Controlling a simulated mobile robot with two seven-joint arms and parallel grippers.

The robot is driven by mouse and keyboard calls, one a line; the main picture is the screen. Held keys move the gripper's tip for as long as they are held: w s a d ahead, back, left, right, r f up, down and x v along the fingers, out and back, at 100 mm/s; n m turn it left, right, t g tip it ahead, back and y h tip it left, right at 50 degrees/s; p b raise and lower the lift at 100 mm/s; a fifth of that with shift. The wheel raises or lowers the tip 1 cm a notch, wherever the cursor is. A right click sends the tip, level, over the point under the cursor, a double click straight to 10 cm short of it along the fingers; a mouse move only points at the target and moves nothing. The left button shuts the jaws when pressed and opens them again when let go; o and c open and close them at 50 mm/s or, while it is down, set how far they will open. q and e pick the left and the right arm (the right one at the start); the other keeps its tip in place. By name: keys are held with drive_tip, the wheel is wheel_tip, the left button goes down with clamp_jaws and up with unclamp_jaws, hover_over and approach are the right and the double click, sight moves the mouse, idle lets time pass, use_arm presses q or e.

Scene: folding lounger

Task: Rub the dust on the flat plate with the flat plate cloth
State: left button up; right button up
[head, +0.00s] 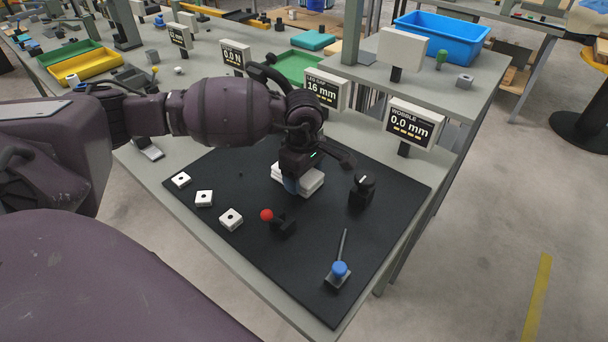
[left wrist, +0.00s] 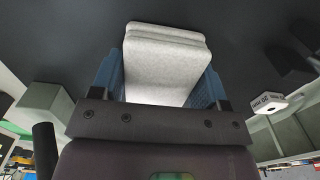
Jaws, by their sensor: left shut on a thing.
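My left gripper (head: 292,184) reaches down over the black mat (head: 235,165) on the bench. Its blue fingers are shut on a pale, folded, layered thing that looks like the cloth (head: 309,182). In the left wrist view the cloth (left wrist: 165,65) sits between the two fingers of the left gripper (left wrist: 165,85), above or on a dark surface. I cannot tell whether it touches the mat. No separate flat plate or dust can be made out; the gripper and cloth hide the spot beneath. My right gripper is not in view.
Several white square pieces with holes (head: 204,198) lie left on the mat. A red-knobbed lever (head: 267,215), a black knob block (head: 361,190) and a blue-knobbed stick (head: 339,269) stand near the cloth. Display signs (head: 412,123) line the back.

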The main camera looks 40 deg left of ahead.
use_arm(q)
drive_tip(key=shift+r+p, duration=1.15)
drive_tip(key=shift+r, duration=1.9)
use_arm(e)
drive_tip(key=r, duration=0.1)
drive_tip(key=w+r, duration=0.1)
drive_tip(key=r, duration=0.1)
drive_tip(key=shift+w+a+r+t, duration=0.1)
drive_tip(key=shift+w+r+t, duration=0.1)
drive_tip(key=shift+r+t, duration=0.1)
use_arm(q)
drive_tip(key=shift+r+p, duration=0.55)
drive_tip(key=shift+r, duration=0.95)
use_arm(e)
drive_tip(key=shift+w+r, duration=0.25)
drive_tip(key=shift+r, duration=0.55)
use_arm(q)
drive_tip(key=shift+s+f, duration=0.1)
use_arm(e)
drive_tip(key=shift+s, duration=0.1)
